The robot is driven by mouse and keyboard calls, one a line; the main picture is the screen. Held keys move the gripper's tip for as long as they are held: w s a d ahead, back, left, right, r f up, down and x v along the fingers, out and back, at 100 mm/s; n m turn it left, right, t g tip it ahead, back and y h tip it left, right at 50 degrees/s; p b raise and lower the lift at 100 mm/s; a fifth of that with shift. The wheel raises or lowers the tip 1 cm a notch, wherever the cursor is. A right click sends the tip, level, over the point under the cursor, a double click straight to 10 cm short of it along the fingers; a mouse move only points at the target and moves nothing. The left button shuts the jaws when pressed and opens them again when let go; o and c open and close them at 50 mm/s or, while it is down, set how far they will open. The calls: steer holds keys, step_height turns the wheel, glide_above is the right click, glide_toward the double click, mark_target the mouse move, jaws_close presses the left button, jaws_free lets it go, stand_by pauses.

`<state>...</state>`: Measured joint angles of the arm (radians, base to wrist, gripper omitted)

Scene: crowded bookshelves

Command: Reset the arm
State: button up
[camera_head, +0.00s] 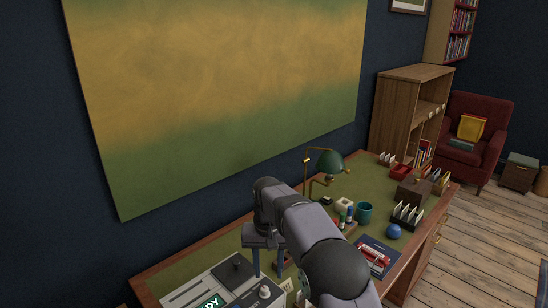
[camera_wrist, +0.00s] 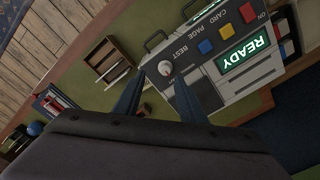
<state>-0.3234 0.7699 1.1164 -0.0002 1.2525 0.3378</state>
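My gripper (camera_head: 268,274) points down over the desk in the head view, beside the right end of a grey machine (camera_head: 232,281). Its two fingers are apart, with nothing seen between them. In the wrist view my gripper (camera_wrist: 160,82) shows both fingers spread, with the machine's round white knob (camera_wrist: 165,68) and green desk surface beyond. The machine (camera_wrist: 238,85) has a lit green READY display (camera_wrist: 243,54) and coloured buttons. My arm hides part of the desk in the head view.
The desk (camera_head: 205,247) also holds a green lamp (camera_head: 328,162), a teal cup (camera_head: 364,212), a blue ball (camera_head: 394,231), a card rack (camera_head: 407,216) and a dark blue tray (camera_head: 377,252) with red items. A wooden shelf (camera_head: 399,100) and red armchair (camera_head: 484,120) stand beyond.

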steer(key=s+d, duration=1.1)
steer(key=s, duration=0.1)
steer(key=s+d+f, duration=0.1)
steer(key=s+d, duration=0.2)
steer(key=s, duration=0.5)
steer(key=s+d+f, duration=0.2)
steer(key=s+d, duration=0.1)
steer(key=s, duration=0.5)
steer(key=shift+s+f, duration=0.15)
steer(key=shift+s, duration=0.15)
